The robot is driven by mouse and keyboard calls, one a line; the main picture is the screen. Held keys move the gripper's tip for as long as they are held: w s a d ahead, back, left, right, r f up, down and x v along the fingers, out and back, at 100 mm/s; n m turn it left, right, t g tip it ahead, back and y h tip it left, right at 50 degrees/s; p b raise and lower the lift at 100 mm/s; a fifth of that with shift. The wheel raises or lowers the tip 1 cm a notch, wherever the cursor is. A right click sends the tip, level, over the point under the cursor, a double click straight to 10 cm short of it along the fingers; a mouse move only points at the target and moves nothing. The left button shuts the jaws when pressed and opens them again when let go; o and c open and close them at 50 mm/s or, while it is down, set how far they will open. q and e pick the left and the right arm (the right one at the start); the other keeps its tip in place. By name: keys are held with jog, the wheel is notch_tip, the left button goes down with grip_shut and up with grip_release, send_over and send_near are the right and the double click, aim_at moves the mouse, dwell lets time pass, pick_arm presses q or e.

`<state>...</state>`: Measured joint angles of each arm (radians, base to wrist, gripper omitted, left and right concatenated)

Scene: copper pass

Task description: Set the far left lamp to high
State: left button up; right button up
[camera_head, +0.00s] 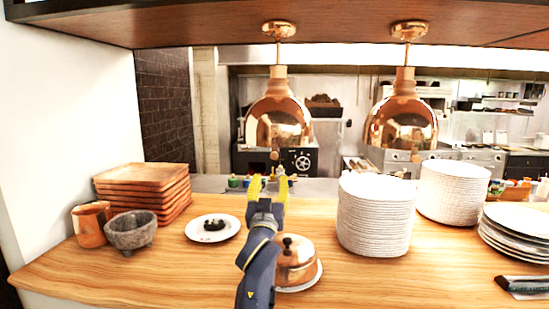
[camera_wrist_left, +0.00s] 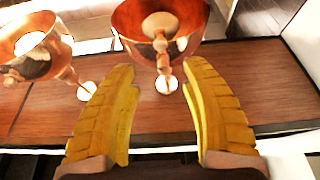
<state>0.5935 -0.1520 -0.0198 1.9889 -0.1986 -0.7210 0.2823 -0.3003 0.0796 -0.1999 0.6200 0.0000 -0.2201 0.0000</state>
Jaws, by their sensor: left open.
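Two copper dome lamps hang from the wooden shelf overhead. The left lamp (camera_head: 279,122) hangs nearest the white wall, with a small round knob (camera_head: 274,155) just below its rim. The right lamp (camera_head: 401,122) hangs apart from it. My left gripper (camera_head: 268,180) is open and empty, pointing up, with its yellow fingers below the left lamp in the head view. In the left wrist view, one copper lamp (camera_wrist_left: 140,18) shows beyond the fingertips of the gripper (camera_wrist_left: 156,72), and another lamp (camera_wrist_left: 30,45) is at the left. I see no contact. My right gripper is not in view.
The wooden counter (camera_head: 140,280) holds stacked wooden trays (camera_head: 145,190), a stone bowl (camera_head: 130,231), a copper cup (camera_head: 90,224), a small plate (camera_head: 230,232), a copper cloche (camera_head: 298,265) beside my arm, and tall white plate stacks (camera_head: 376,220). The shelf (camera_head: 180,25) bounds the space above.

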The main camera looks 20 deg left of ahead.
aim_at(274, 158)
pick_arm(q)
jog(key=x, duration=1.3)
grip_shut()
dwell(0.4)
